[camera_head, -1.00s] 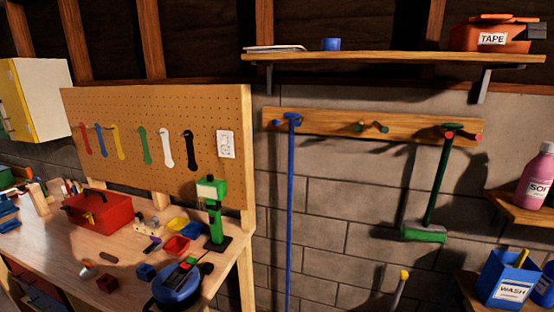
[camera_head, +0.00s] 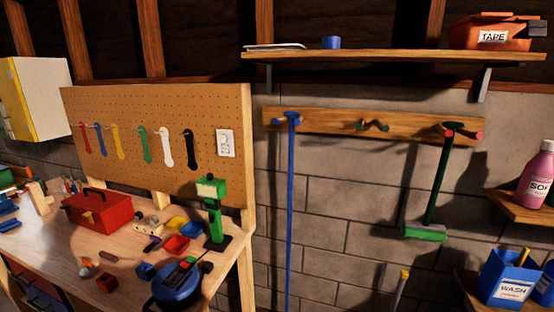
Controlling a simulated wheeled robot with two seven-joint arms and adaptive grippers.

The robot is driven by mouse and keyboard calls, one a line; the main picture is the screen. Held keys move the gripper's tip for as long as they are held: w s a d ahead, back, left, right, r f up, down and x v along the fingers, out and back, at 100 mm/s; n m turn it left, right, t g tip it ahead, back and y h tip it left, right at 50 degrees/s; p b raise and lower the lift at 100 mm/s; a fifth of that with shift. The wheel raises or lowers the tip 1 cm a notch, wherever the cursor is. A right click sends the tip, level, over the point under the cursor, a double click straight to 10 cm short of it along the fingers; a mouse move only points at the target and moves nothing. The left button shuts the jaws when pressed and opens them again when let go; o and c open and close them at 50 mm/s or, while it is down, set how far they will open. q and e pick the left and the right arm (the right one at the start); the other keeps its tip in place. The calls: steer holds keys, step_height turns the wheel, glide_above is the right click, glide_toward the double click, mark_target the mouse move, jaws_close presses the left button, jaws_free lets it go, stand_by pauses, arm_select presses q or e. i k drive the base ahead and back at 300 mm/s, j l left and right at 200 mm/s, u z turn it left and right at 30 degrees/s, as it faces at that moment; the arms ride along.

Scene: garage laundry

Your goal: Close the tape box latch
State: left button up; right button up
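The orange tape box (camera_head: 489,34) with a white "TAPE" label stands on the high wooden shelf at the top right. Its lid area has an orange part on top and a dark grey piece sticks out at its right end. I cannot tell from here whether its latch is open or shut. Neither of my grippers shows in the head view.
Below hang a blue pole (camera_head: 290,210) and a green-headed tool (camera_head: 432,200). A workbench (camera_head: 130,240) with a red toolbox (camera_head: 97,212) stands at left.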

mark_target(538, 29)
steer(key=z, duration=1.25)
steer(key=i+l, duration=0.15)
steer(key=i, duration=0.25)
steer(key=i+l, duration=0.1)
steer(key=i, duration=0.35)
steer(key=u, duration=0.05)
